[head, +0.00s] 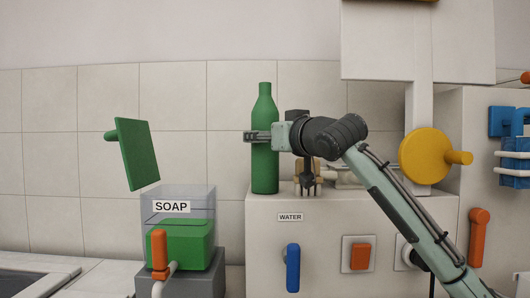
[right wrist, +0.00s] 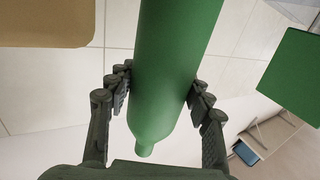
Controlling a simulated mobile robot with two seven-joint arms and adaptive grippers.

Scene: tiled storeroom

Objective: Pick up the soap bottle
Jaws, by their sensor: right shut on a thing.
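The soap bottle is a tall green bottle (head: 265,172) with a narrow neck. In the head view it is upright at the left end of the top of the white cabinet labelled WATER (head: 330,235); I cannot tell whether its base touches that top. My right gripper (head: 258,136) reaches in from the right and is shut around the bottle's upper body, below the shoulder. In the right wrist view the bottle (right wrist: 170,75) lies between the two dark fingers (right wrist: 158,92), its neck pointing down the picture. My left gripper is not in view.
A clear box labelled SOAP (head: 178,196) with green contents stands to the left, its green panel (head: 137,153) tilted above it. An orange handle (head: 159,250) is on its front. A small brown-and-dark object (head: 307,178) stands right of the bottle. A yellow disc (head: 425,156) is farther right.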

